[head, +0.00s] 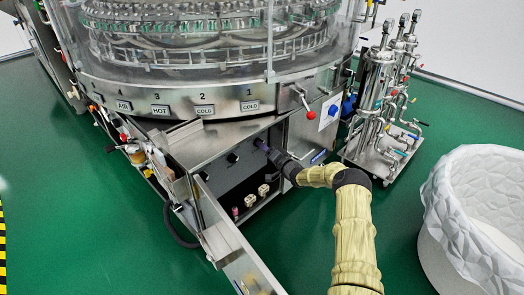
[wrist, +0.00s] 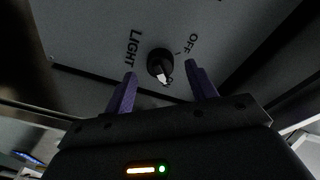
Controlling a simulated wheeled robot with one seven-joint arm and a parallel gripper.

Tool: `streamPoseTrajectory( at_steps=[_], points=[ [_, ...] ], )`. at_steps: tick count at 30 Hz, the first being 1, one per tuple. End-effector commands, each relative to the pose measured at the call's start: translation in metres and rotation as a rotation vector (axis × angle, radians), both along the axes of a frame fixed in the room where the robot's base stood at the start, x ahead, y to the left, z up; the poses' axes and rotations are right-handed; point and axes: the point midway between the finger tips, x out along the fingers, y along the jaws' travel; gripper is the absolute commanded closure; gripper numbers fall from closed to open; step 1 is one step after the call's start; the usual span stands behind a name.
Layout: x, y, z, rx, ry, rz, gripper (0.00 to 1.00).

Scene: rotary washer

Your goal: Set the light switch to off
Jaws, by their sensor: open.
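The light switch (wrist: 159,60) is a round black rotary knob on a grey panel, near the middle of the wrist view. "LIGHT" is printed to its left and "OFF" to its upper right, with a small tick between knob and "OFF". The knob's white pointer faces down the picture, away from "OFF", beside a small marking too small to read surely. My gripper (wrist: 160,70) is open, its two purple fingers on either side below the knob; contact cannot be told. In the head view my gripper (head: 263,146) reaches into the cabinet opening and hides the switch.
The washer's open cabinet (head: 212,205) holds another black knob (head: 232,158) and pale sockets (head: 263,190). Its open door (head: 243,265) swings out below. A piping stand (head: 380,110) and white bin (head: 450,210) stand right. Green floor is clear left.

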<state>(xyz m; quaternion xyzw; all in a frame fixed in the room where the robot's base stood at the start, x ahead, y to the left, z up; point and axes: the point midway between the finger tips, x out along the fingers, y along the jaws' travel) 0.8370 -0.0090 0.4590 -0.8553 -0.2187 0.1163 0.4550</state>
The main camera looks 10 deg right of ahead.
Motion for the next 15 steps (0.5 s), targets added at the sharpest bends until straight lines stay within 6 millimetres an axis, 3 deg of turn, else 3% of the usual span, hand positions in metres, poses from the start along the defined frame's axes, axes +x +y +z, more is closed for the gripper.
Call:
streamPoseTrajectory(
  at_steps=[6, 15],
  points=[
    [0.018, 0.011, -0.002, 0.0, -0.001, 0.001, 0.44],
    [0.022, 0.012, 0.0, -0.001, 0.0, 0.0, 0.44]
  ],
)
